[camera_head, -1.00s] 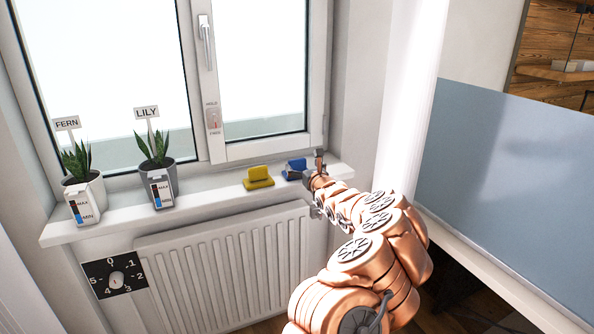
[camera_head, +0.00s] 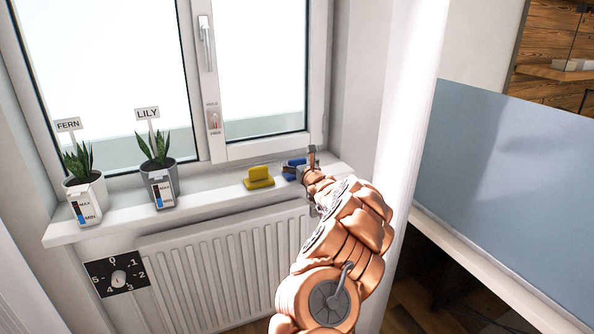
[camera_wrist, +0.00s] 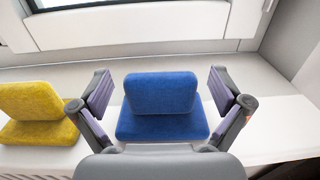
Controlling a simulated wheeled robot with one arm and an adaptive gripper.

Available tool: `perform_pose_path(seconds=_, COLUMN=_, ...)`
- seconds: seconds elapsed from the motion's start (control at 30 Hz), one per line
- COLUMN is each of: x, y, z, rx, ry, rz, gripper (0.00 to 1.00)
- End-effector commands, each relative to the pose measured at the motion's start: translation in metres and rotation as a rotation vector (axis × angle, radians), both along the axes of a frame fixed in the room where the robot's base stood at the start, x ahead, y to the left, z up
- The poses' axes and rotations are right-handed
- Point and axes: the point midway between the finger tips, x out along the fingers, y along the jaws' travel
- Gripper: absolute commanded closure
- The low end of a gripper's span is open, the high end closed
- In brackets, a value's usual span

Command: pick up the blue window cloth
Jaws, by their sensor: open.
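The blue window cloth (camera_head: 290,168) is on the white windowsill at its right end, partly hidden behind my gripper in the head view. In the wrist view the blue cloth (camera_wrist: 162,106) has an upright back part and a flat front part. My gripper (camera_head: 300,168) is at the cloth. In the wrist view its open fingers (camera_wrist: 162,92) stand one on each side of the cloth, with a gap on both sides.
A yellow cloth (camera_head: 258,177) of the same shape sits left of the blue one. Two potted plants, FERN (camera_head: 85,188) and LILY (camera_head: 158,175), stand further left on the sill (camera_head: 215,193). A radiator (camera_head: 230,258) is below; a blue-grey panel (camera_head: 510,180) is at right.

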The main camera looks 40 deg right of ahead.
Motion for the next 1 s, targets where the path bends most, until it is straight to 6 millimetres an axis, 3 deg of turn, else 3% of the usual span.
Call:
perform_pose_path(seconds=0.27, x=0.0007, y=-0.0005, z=0.0007, rx=0.0, ry=-0.001, rz=0.0, gripper=0.01)
perform_pose_path(seconds=0.87, x=0.0006, y=-0.0004, z=0.0009, rx=-0.001, ry=-0.001, rz=0.0, gripper=0.64)
perform_pose_path(seconds=1.0, x=0.0006, y=-0.0004, z=0.0011, rx=-0.001, ry=-0.001, rz=0.0, gripper=0.64)
